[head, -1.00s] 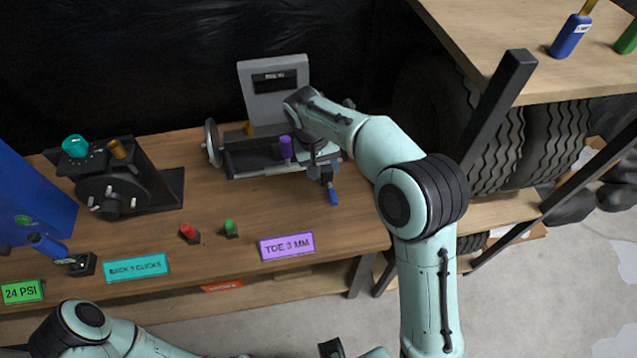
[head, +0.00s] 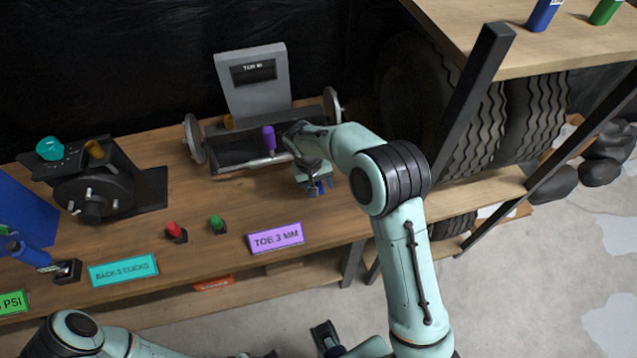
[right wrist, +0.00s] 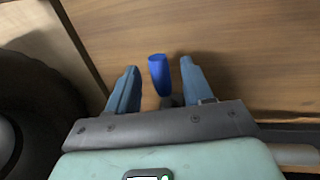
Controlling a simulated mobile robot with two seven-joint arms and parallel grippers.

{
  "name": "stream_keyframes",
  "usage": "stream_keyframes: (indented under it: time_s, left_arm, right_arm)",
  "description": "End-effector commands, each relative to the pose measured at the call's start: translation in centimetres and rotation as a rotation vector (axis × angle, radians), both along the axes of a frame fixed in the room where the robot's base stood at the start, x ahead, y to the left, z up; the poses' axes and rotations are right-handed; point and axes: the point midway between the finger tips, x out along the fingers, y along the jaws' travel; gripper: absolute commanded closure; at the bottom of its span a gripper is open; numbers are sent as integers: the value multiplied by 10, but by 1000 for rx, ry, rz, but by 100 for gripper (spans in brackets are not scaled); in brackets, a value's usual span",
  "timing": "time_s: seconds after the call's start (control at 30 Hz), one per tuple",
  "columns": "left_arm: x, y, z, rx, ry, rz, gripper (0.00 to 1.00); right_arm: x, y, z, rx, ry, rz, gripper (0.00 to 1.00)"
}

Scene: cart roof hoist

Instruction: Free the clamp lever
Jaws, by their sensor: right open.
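The clamp lever has a blue handle (head: 320,187) at the front right of the grey toe gauge (head: 252,82). My right gripper (head: 314,190) is over the lever and hides most of it in the head view. In the right wrist view the blue handle (right wrist: 159,75) stands between the two open fingers (right wrist: 158,88), with a gap on each side. The lever's lower end is partly hidden by the gripper body.
A purple knob (head: 269,138) sits on the gauge, left of my right gripper. The purple TOE 3 MM sign (head: 276,238) is at the bench's front edge. Red (head: 175,232) and green (head: 217,224) buttons stand left of it. A dark shelf post (head: 478,95) rises right of my arm.

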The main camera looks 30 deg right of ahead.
Motion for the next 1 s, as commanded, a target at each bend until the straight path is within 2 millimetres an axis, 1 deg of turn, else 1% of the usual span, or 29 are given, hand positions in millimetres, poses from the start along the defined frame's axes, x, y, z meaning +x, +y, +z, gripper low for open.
stream_keyframes:
  time_s: [0.13, 0.17, 0.2, 0.27, 0.3, 0.33, 0.67, 0.83, 1.0]
  left_arm:
    - [0, 0, 0, 0, 0, 0, 46]
    - [0, 0, 0, 0, 0, 0, 46]
    - [0, 0, 0, 0, 0, 0, 46]
    - [0, 0, 0, 0, 0, 0, 46]
    - [0, 0, 0, 0, 0, 0, 46]
    - [0, 0, 0, 0, 0, 0, 46]
    - [0, 0, 0, 0, 0, 0, 46]
    - [-1, 0, -2, 0, 1, 0, 46]
    - [-1, 0, -3, 0, 1, 0, 46]
  right_arm:
    - [0, 0, 0, 0, 0, 0, 49]
    - [0, 0, 0, 0, 0, 0, 53]
    - [0, 0, 0, 0, 0, 0, 66]
    - [0, 0, 0, 0, 0, 0, 85]
    - [0, 0, 0, 0, 0, 0, 98]
    - [0, 0, 0, 0, 0, 0, 100]
    - [0, -2, 1, 1, -1, 26, 100]
    - [-2, -7, 1, 1, -2, 98, 100]
    - [-3, -16, 1, 0, -2, 225, 100]
